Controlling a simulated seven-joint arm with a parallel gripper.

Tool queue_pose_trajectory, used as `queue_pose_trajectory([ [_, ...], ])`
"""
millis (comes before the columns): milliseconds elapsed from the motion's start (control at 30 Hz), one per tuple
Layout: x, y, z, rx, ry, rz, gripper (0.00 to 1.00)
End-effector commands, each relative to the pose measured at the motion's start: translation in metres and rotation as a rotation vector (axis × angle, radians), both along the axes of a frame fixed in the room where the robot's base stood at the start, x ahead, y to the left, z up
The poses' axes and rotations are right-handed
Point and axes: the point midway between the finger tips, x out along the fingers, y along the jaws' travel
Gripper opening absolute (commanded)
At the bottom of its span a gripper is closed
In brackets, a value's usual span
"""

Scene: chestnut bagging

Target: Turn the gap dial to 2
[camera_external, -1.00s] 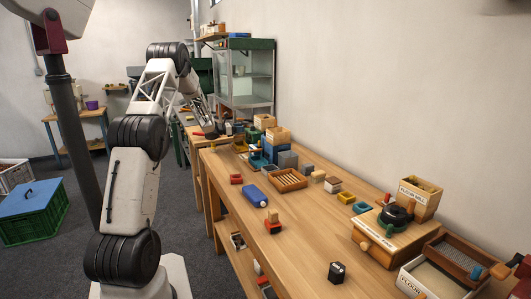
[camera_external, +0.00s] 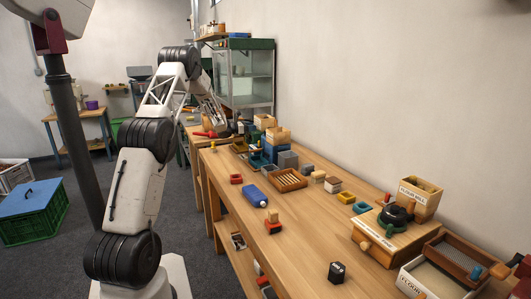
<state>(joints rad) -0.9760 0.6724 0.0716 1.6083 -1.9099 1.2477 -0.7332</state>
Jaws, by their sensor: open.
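No dial with readable numbers can be made out at this size, so I cannot tell where the gap dial is or what it points to. A wooden mill-like device (camera_external: 390,238) with a black top and small green and red parts stands at the right of the long bench. My gripper (camera_external: 226,127) is at the far end of the benches, low beside a cluster of blue, green and wooden blocks. It is far from the wooden device. It is open; its fingertips are small and partly lost among the objects there.
A glass cabinet (camera_external: 247,72) stands behind my gripper. The bench's front middle is mostly clear.

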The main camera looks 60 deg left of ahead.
Motion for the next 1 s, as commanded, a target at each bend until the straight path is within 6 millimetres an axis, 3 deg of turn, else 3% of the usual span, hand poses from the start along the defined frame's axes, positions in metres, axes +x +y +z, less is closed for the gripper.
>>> queue_pose_trajectory([
  [200, -0.0002, 0.0, -0.0002, 0.0, 0.0, 0.0, 0.55],
  [500, -0.0004, 0.0001, -0.0004, 0.0, 0.0, 0.0, 0.1],
  [1000, 0.0, -0.0023, -0.0003, -0.001, -0.001, 0.135, 0.1],
])
